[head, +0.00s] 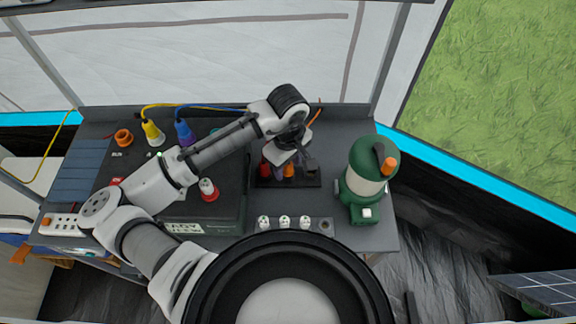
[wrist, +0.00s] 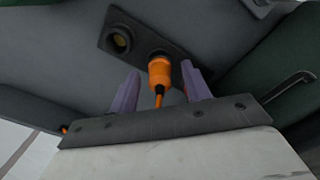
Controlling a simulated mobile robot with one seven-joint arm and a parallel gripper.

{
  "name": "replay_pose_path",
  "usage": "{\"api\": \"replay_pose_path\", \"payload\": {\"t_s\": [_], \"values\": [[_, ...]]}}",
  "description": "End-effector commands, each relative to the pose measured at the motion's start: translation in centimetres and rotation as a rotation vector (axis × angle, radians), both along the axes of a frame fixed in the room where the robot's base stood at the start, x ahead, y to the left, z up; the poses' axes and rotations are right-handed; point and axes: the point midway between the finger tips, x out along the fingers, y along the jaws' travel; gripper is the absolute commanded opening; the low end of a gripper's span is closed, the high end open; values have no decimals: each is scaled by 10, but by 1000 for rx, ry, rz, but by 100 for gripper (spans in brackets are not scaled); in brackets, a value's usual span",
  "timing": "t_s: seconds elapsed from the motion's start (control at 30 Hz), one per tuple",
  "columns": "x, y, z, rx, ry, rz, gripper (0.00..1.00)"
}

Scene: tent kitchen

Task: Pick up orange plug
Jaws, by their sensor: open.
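The orange plug (wrist: 160,72) sits in a dark socket strip (wrist: 120,30) in the wrist view, with its orange cord running toward the camera. My gripper (wrist: 160,76) is open, its two purple fingers on either side of the plug with a visible gap on each side. In the head view the orange plug (head: 289,170) shows partly behind my gripper (head: 287,163), which is over the strip (head: 301,182). Whether the fingertips reach the plug's full depth is unclear.
A red plug (head: 265,169) stands just left of the orange one. Yellow (head: 152,133) and blue (head: 184,132) plugs are at the back left. An empty round socket (wrist: 121,40) lies beside the plug in the wrist view.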

Motion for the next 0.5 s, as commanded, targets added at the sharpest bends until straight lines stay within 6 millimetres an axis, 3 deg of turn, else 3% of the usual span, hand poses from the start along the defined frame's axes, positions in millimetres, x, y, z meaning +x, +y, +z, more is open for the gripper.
{"api": "replay_pose_path", "payload": {"t_s": [0.13,0.5], "values": [[0,0,0,0,0,0,45],[0,0,0,0,0,0,0]]}}
